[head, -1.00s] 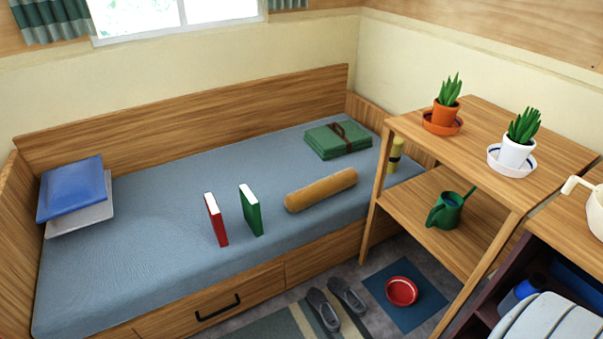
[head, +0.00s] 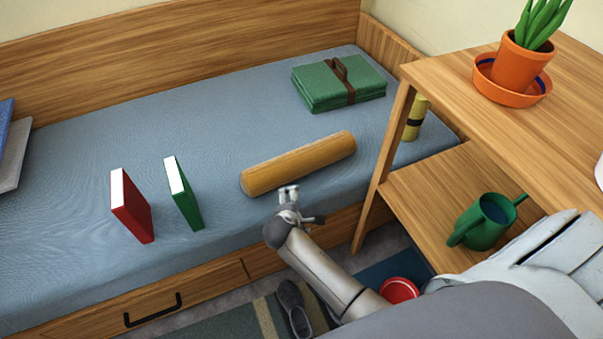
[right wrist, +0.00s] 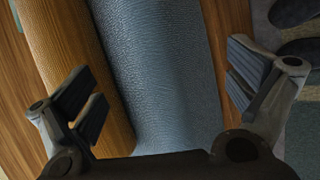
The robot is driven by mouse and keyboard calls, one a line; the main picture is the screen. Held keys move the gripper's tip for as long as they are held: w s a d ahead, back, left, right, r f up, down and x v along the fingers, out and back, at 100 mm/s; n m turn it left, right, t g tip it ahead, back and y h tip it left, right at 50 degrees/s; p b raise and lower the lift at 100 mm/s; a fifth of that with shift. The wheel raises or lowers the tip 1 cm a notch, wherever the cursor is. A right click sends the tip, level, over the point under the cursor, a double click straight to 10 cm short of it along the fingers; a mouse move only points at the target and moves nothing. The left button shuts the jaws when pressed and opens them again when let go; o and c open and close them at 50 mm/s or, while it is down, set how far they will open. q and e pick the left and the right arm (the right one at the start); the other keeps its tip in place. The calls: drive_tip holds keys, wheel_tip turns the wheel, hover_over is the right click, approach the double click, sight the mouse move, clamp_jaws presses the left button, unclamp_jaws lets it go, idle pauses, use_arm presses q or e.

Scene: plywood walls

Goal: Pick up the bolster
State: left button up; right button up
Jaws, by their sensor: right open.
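The bolster (head: 300,163) is a mustard-yellow cylinder lying on the blue mattress (head: 75,180) of the bed, slanting up to the right. My right gripper (head: 289,192) is open, by the near side of the bolster, over the mattress's front edge. In the right wrist view the bolster (right wrist: 85,60) runs along the left, partly behind the left finger. Bare mattress shows between the open fingers (right wrist: 165,90) of my right gripper there. I cannot tell whether a finger touches the bolster. My left gripper is not in view.
A red book (head: 131,206) and a green book (head: 184,192) stand left of the bolster. A folded green blanket (head: 338,82) lies behind it. A wooden shelf (head: 440,95) with a potted plant (head: 526,52) and watering can (head: 488,220) stands close on the right, with a yellow cylinder (head: 416,118) behind its post.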

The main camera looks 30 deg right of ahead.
sight(300, 164)
drive_tip(key=w+d+r+n+t+h+b, duration=0.1)
drive_tip(key=w+r+n+h+b, duration=0.15)
drive_tip(key=w+r, duration=0.45)
drive_tip(key=d, duration=0.1)
drive_tip(key=w+d+b, duration=0.1)
drive_tip(key=d, duration=0.1)
drive_tip(key=shift+d+r+m+t, duration=0.1)
drive_tip(key=shift+r+m+t, duration=0.05)
drive_tip(key=shift+m+t, duration=0.2)
drive_tip(key=shift+w+d+f+b, duration=0.3)
drive_tip(key=shift+w+d+b, duration=0.05)
drive_tip(key=shift+w+d+f, duration=0.15)
drive_tip(key=shift+w+d, duration=0.05)
drive_tip(key=b+x, duration=0.2)
drive_tip(key=x, duration=0.2)
drive_tip(key=shift+w+d+f, duration=0.1)
drive_tip(key=shift+w+d, duration=0.05)
drive_tip(key=shift+w, duration=0.05)
drive_tip(key=c, duration=1.3)
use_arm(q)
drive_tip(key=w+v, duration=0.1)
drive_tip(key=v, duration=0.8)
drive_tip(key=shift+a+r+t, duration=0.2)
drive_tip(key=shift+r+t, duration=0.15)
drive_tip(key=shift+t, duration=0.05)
